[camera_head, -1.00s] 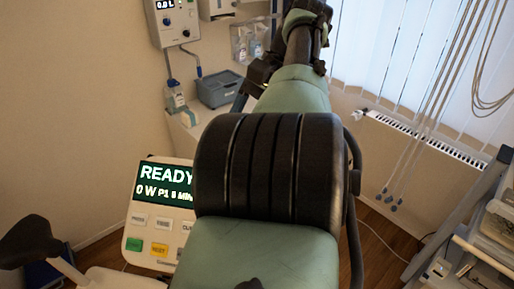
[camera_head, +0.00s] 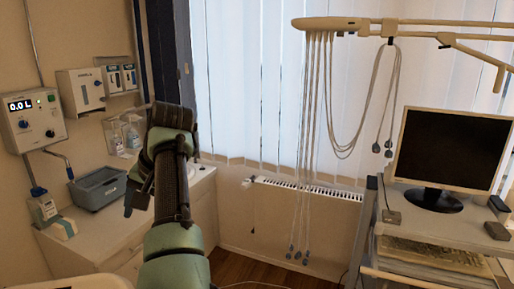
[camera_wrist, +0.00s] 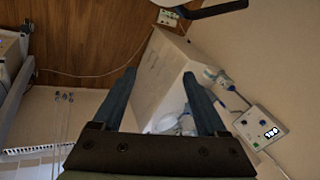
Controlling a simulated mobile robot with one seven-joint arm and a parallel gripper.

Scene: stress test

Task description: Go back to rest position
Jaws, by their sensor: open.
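My arm reaches up and away from the lower middle of the head view, its green links and black joints in front of the white cabinet. In the wrist view my gripper (camera_wrist: 160,98) shows two dark blue fingers set wide apart. Nothing is between them at close range. The white cabinet (camera_wrist: 160,72) and floor appear beyond the fingers, well away from them. In the head view the fingers are hidden or too unclear to make out against the arm.
A grey-blue basket (camera_head: 98,188) and bottles stand on the white cabinet (camera_head: 205,203) at left. A wall unit (camera_head: 33,120) reads 0.0 L. At right, a trolley (camera_head: 365,225) carries a monitor (camera_head: 450,150). Cables (camera_head: 310,130) hang from an overhead arm (camera_head: 340,24). A radiator (camera_head: 310,188) lies below the blinds.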

